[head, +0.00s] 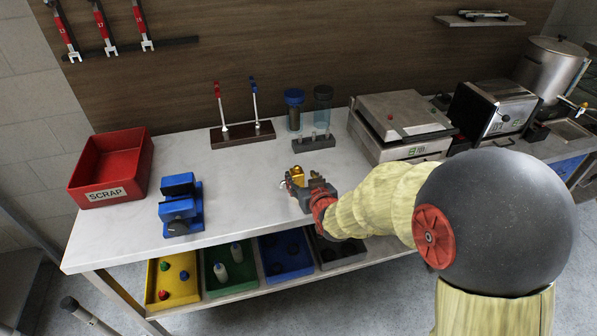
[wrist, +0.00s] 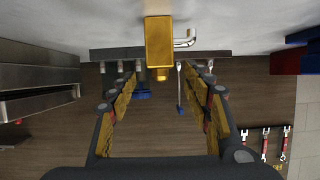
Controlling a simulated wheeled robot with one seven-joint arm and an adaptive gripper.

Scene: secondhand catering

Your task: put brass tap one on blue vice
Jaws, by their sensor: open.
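A bit of blue at the wrist view's right edge seems to be the vice (wrist: 304,37).
A red scrap bin (head: 112,166) stands left of the vice. A dark rack (head: 242,134) with upright tools, a grey peg block (head: 313,142) and two jars are behind. A steel appliance (head: 399,124) is at right. The worktop between tap and vice is clear.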

